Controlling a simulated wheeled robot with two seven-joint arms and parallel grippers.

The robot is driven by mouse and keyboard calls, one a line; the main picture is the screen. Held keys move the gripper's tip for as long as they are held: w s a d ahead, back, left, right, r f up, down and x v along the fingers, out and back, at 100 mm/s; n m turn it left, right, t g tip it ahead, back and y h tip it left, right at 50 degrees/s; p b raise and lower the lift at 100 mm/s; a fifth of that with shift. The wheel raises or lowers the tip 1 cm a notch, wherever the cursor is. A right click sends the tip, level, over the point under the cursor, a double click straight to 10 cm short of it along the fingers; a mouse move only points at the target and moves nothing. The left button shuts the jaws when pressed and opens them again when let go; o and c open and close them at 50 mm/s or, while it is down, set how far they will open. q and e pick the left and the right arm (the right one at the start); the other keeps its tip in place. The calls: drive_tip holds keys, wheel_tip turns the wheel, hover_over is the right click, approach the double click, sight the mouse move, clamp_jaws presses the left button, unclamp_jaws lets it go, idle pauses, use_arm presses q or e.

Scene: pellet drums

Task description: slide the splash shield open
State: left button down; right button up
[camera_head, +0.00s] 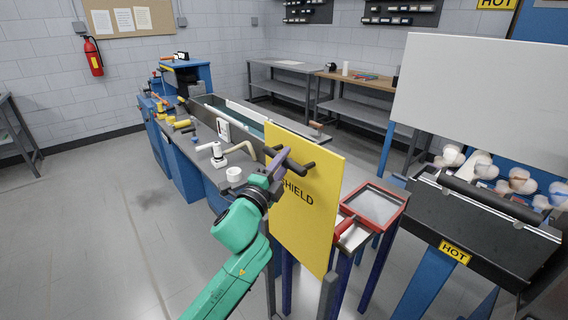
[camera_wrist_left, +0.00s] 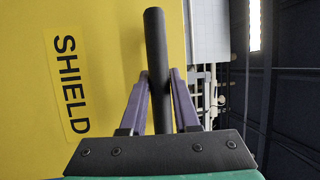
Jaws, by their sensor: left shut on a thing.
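The splash shield (camera_head: 310,185) is an upright yellow panel marked SHIELD, standing in the middle of the head view. It fills the left part of the left wrist view (camera_wrist_left: 100,45). A dark bar handle (camera_head: 298,163) sticks out near its upper left edge and also shows in the left wrist view (camera_wrist_left: 156,45). My left gripper (camera_head: 279,172) is at this handle, with its fingers (camera_wrist_left: 160,90) on either side of the bar, shut on it. My right gripper is not in view.
A long trough bench (camera_head: 205,160) with a white cup (camera_head: 234,174) stands behind and left of the shield. A red-framed tray (camera_head: 376,203) is right of it. A black machine marked HOT (camera_head: 455,252) and a large pale panel (camera_head: 480,100) stand farther right. The floor at left is clear.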

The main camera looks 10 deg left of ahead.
use_arm(q)
drive_tip(key=shift+r, duration=0.45)
drive_tip(key=c, duration=0.7)
unclamp_jaws()
drive_tip(key=shift+o, duration=0.2)
drive_tip(key=shift+f, duration=0.15)
drive_tip(key=b+v, duration=0.4)
drive_tip(key=v, duration=1)
drive_tip(key=shift+s, duration=0.25)
